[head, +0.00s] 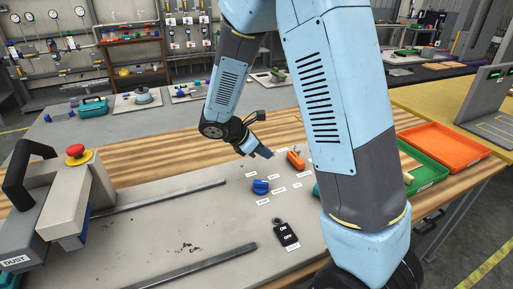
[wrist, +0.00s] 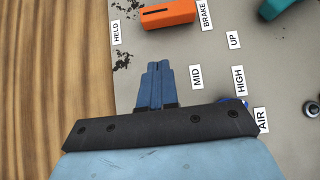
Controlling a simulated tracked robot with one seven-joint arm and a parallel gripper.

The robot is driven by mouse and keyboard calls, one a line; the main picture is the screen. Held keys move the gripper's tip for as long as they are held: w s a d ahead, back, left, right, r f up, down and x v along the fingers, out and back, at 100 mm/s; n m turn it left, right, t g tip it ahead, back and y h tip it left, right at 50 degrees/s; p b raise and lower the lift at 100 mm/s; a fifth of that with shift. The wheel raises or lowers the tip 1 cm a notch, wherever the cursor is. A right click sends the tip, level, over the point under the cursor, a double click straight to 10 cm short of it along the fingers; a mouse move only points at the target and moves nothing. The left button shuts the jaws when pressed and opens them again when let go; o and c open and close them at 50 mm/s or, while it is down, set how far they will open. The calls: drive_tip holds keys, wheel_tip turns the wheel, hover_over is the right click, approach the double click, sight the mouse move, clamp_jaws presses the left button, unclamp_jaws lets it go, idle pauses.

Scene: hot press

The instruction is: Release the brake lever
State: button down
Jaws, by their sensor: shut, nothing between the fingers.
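The orange brake lever (head: 296,159) lies on the grey press plate, at its back edge in the head view. My gripper (head: 268,154) is shut and empty, just left of the lever in the head view. In the wrist view its closed blue fingers (wrist: 158,66) point at the lever, with a gap of bare plate between them. I see no contact.
A blue knob (head: 260,186) sits near the lever, partly hidden by my gripper in the wrist view. A teal part (wrist: 288,10) is at upper right there. A black ON/OFF switch (head: 286,233), steel rails (head: 190,270) and a red button (head: 75,150) stand elsewhere. Wooden bench lies behind.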

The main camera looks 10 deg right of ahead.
sight(290, 158)
drive_tip(key=x, duration=0.4)
drive_tip(key=shift+d, duration=0.35)
drive_tip(key=shift+w+d, duration=0.2)
drive_tip(key=shift+d, duration=0.8)
drive_tip(key=shift+w+d, duration=0.15)
drive_tip(key=shift+d, duration=0.45)
drive_tip(key=shift+a, duration=0.25)
drive_tip(key=shift+w+d, duration=0.1)
drive_tip(key=shift+d, duration=0.2)
drive_tip(key=shift+m+g, duration=0.3)
